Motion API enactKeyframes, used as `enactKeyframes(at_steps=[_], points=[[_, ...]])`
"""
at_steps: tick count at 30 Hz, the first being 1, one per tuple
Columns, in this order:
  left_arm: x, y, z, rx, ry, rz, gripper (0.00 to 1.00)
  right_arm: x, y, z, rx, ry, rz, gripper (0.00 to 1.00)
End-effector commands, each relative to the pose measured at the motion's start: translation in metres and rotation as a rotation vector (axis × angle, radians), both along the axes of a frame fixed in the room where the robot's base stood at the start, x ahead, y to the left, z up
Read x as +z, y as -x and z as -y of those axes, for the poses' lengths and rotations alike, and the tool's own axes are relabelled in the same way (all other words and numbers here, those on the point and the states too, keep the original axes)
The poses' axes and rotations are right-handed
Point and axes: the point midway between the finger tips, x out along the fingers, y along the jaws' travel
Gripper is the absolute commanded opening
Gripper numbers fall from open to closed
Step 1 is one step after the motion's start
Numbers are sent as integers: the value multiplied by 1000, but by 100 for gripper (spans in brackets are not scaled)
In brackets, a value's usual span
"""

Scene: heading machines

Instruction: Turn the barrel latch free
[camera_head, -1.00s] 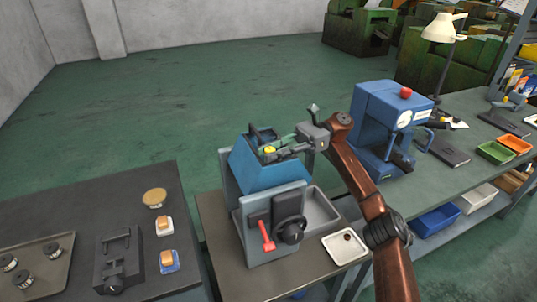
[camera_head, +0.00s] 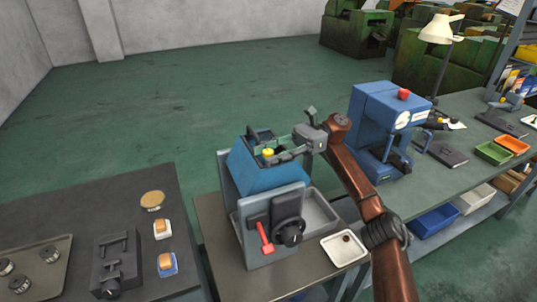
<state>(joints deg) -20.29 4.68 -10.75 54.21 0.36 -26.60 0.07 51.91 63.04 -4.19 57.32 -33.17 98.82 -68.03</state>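The blue barrel machine (camera_head: 268,180) stands on a small grey bench, with a grey front panel. The panel carries a red lever (camera_head: 264,238) hanging down and a black round knob (camera_head: 290,233). A small yellow piece (camera_head: 268,152) shows at the machine's top, among dark and green parts. I cannot tell which part is the barrel latch. My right gripper (camera_head: 279,157) reaches in from the right over the machine's top, its fingertips at or close beside the yellow piece. Its finger gap and any contact are too small to tell. My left gripper is out of view.
A white tray (camera_head: 330,257) lies right of the machine, with a grey metal bin (camera_head: 318,214) behind it. A blue press (camera_head: 385,125) stands on the right bench. The dark left table holds a black fixture (camera_head: 117,266), brushes and a parts tray (camera_head: 62,245).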

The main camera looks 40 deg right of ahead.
Motion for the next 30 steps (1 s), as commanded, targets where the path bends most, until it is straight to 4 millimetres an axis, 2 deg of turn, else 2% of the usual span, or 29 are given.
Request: enactKeyframes(at_steps=[5,13,18,30], points=[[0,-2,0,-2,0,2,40,1,0,9,-2,0,0,38],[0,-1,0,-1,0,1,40,1,2,51,-4,-1,-1,38],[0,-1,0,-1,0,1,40,0,3,68,-1,-1,0,38],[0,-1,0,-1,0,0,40,0,5,75,0,0,0,38]])
